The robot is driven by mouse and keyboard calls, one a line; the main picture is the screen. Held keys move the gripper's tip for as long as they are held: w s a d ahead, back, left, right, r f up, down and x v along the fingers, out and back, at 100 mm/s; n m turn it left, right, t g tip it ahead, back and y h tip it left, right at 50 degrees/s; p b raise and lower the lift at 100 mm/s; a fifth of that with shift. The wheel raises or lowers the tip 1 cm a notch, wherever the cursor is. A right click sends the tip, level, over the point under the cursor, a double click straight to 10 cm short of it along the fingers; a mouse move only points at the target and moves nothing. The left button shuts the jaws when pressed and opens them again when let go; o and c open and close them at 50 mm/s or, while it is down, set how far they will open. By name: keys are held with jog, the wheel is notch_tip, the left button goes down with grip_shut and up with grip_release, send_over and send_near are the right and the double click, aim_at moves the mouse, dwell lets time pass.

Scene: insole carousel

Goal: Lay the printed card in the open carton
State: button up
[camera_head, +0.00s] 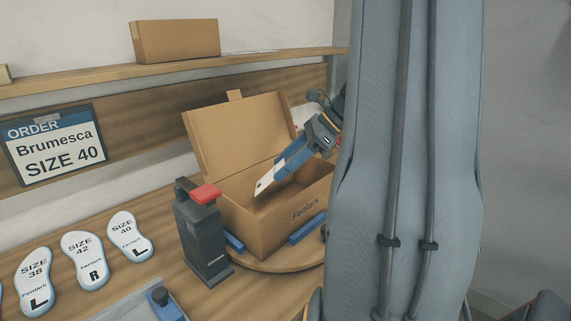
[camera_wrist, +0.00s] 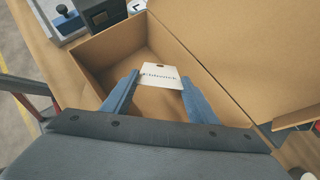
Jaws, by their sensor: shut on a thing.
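The open carton (camera_head: 262,226) stands on a round wooden turntable, its lid raised at the back and "Fenlark" printed on its front. In the wrist view the carton (camera_wrist: 97,47) lies below my gripper, and its visible floor looks bare. My gripper (camera_wrist: 158,92) is shut on the white printed card (camera_wrist: 160,72), whose dark lettering is too small to read surely. In the head view the card (camera_head: 264,183) is tilted downward at the carton's opening, held by the blue fingers of my gripper (camera_head: 278,172). I cannot tell whether the card touches the carton.
A dark device with a red top (camera_head: 203,230) stands close at the carton's left. Insoles (camera_head: 131,236) lie on the bench at left. Blue blocks (camera_head: 307,228) edge the turntable (camera_head: 285,263). An order sign (camera_head: 55,145) reads "Brumesca SIZE 40". A closed box (camera_head: 176,41) sits on the shelf.

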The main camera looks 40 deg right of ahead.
jog(key=shift+w+a+f+b, duration=0.3)
jog(key=shift+f+b, duration=0.25)
jog(key=shift+f, duration=0.75)
jog(key=shift+w+a+f+b, duration=0.2)
jog(key=shift+a+f+b, duration=0.25)
jog(key=shift+f, duration=0.8)
jog(key=shift+w+a+f+b, duration=0.25)
jog(key=shift+f+b, duration=0.35)
jog(key=shift+f, duration=0.7)
jog(key=o, duration=1.2)
jog(key=shift+d, duration=0.1)
jog(key=shift+b+v, duration=0.3)
jog(key=shift+v, duration=3.6)
